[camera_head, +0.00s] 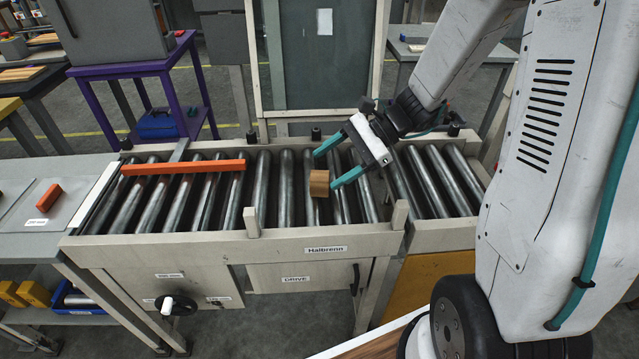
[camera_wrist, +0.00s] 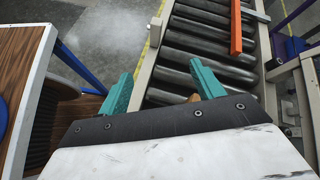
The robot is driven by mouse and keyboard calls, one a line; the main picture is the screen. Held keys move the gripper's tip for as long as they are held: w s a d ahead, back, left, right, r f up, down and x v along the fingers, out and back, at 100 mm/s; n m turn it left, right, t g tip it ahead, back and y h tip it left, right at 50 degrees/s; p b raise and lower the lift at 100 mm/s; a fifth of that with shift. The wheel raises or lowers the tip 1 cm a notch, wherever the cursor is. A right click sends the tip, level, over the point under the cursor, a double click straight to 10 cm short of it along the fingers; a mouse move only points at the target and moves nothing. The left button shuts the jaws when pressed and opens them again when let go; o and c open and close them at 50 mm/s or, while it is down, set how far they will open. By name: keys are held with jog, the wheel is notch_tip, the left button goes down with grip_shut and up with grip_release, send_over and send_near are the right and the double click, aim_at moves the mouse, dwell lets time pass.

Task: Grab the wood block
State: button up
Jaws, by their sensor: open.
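My gripper (camera_head: 324,170) has two teal fingers, spread apart with nothing clasped. In the head view, the front fingertip overlaps the block's right side; I cannot tell if they touch. In the wrist view, only a small tan piece of the block (camera_wrist: 194,98) shows beside the right finger, above the dark edge of my gripper (camera_wrist: 161,68). The rest of the block is hidden there.
A long orange bar (camera_head: 185,167) lies across the rollers at the left; it also shows in the wrist view (camera_wrist: 236,27). Short posts (camera_head: 252,222) stand on the conveyor's front rail. A grey table (camera_head: 25,215) with an orange block (camera_head: 48,197) adjoins at the left.

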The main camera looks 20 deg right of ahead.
aim_at(321, 175)
jog(key=w+d+f+m+t, duration=0.1)
jog(key=w+f+m, duration=0.1)
jog(key=f, duration=0.1)
jog(key=w+d+f+m+t, duration=0.1)
jog(key=w+d+f+m, duration=0.1)
jog(key=f+m, duration=0.1)
jog(key=w+d+f+m+t, duration=0.2)
jog(key=f, duration=0.1)
jog(key=shift+w+d+m+y, duration=0.15)
jog(key=shift+w+m+y, duration=0.05)
jog(key=shift+m+y, duration=0.1)
jog(key=shift+w+f+t, duration=0.15)
jog(key=shift+w+t, duration=0.05)
jog(key=shift+t, duration=0.1)
jog(key=x, duration=0.7)
jog(key=shift+w+f, duration=0.15)
jog(key=shift+w, duration=0.15)
jog(key=c, duration=1.1)
